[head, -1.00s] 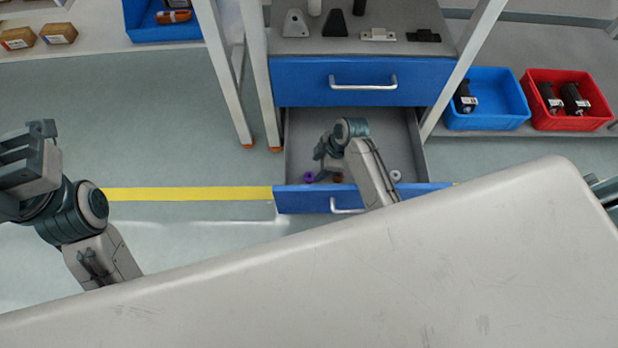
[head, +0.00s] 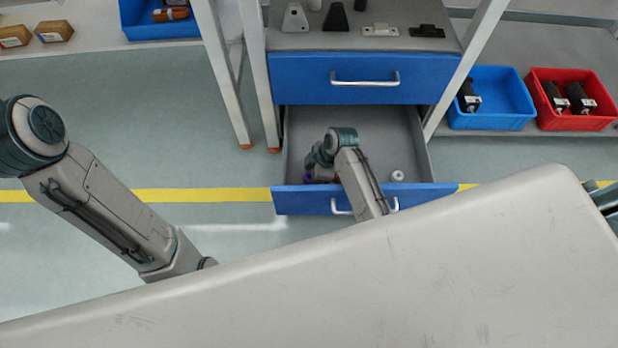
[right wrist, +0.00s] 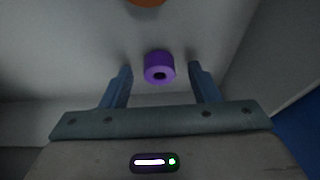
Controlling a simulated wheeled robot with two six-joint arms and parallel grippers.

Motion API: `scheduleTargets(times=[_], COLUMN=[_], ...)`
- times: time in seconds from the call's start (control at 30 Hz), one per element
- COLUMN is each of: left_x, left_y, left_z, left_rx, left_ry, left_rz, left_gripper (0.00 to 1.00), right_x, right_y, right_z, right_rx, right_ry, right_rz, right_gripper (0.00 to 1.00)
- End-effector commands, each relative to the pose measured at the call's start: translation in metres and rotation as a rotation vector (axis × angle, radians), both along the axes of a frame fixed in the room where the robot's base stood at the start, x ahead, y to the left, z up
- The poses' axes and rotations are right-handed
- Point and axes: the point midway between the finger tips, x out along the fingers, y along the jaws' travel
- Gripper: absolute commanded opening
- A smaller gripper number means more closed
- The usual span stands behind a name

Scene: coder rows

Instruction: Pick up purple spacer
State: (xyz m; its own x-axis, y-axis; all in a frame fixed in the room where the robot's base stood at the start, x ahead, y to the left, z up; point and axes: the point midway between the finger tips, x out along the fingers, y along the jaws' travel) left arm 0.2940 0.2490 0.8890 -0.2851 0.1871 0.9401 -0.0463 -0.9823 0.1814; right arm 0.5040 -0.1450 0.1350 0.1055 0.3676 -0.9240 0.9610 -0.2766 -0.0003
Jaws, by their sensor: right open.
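In the head view only a bit of the purple spacer (head: 308,177) shows, beside my right gripper (head: 316,168), whose fingers are mostly hidden by the wrist. My left arm is at the left of the head view, and its gripper is out of the picture.
The open drawer (head: 410,150) also holds a white spacer (head: 397,176) and an orange part (right wrist: 146,2). The drawer's walls stand close around my right gripper. The shut upper drawer (head: 362,80) is just behind. Blue (head: 512,100) and red bins (head: 597,112) stand at the right.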

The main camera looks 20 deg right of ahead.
Motion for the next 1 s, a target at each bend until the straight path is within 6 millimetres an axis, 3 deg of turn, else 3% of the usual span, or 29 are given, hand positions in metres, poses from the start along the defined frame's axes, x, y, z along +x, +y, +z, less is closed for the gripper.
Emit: scheduleTargets(times=[0.17,0.43,0.9,1.0], left_x=[0.0000,-0.0002,-0.0010,0.0032], left_y=[0.0000,0.0000,-0.0001,-0.0014], left_z=[0.0002,0.0002,0.0012,-0.0063], left_rx=[0.000,0.000,0.000,0.018], left_ry=[0.000,0.000,-0.002,0.031], left_rz=[0.000,0.000,0.004,0.013], left_gripper=[0.21,0.21,0.21,0.21], right_x=[0.0001,0.0001,0.0001,0.0001], right_y=[0.0001,0.0000,-0.0001,0.0000], right_z=[0.0003,0.0002,0.0046,0.0092], right_rx=[0.000,0.000,0.000,0.000], right_ry=[0.000,0.000,0.000,0.000], right_rz=[0.000,0.000,0.000,0.000], right_gripper=[0.56,0.07,0.07,0.07])
